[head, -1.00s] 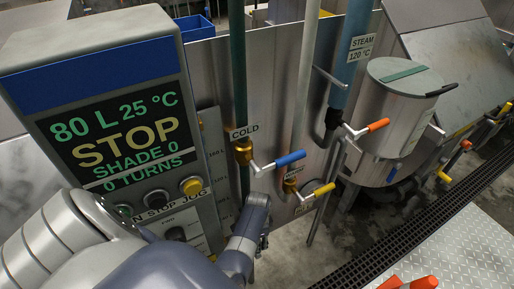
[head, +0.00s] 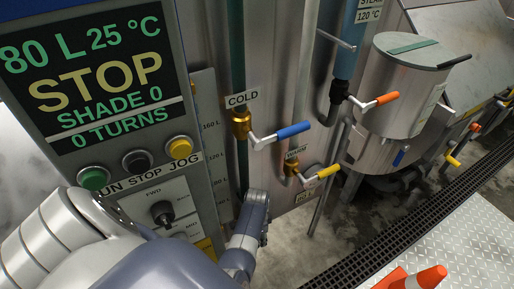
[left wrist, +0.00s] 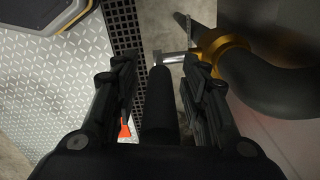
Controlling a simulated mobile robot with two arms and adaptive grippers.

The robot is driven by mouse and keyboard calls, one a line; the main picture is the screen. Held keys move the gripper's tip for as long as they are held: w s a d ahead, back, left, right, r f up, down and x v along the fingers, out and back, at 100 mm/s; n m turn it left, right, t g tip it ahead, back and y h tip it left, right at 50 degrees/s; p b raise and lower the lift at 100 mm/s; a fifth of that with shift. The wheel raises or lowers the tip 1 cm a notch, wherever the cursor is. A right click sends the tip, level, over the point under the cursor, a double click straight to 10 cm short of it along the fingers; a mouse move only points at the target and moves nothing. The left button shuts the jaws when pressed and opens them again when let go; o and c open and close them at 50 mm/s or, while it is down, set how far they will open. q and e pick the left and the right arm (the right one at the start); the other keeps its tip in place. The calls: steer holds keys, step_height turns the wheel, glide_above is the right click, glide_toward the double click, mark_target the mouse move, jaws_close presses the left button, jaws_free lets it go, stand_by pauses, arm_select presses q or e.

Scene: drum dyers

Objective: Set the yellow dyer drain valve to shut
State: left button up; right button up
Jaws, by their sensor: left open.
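In the left wrist view, a lever with a dark grip (left wrist: 160,105) and a short bright metal arm joins a brass valve collar (left wrist: 222,47) on a thick dark bent pipe (left wrist: 265,85). My left gripper (left wrist: 158,68) is open, with one finger on each side of the dark grip; I cannot tell whether either finger touches it. In the head view my left wrist (head: 246,238) is low, beside the control panel; its fingers and this valve are hidden there. My right gripper is in neither view.
The control panel (head: 90,75) reads STOP, 80 L, 25 °C. Above and right of my wrist are a blue-handled cold valve lever (head: 293,130), a yellow lever (head: 328,171) and an orange lever (head: 387,98). An orange cone (head: 428,278) stands near the floor grating (head: 375,255).

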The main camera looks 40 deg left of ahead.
arm_select(q)
jaws_close()
steer(key=shift+w+d+f+g+y+b, duration=0.15)
steer(key=shift+w+d+g+y+b, duration=0.15)
steer(key=shift+w+g+b, duration=0.35)
steer(key=g+b, duration=0.1)
steer(key=w+g+y+b, duration=0.1)
steer(key=b, duration=0.1)
steer(key=shift+d+f+g, duration=0.1)
steer(key=shift+d+g, duration=0.15)
steer(key=shift+d, duration=0.05)
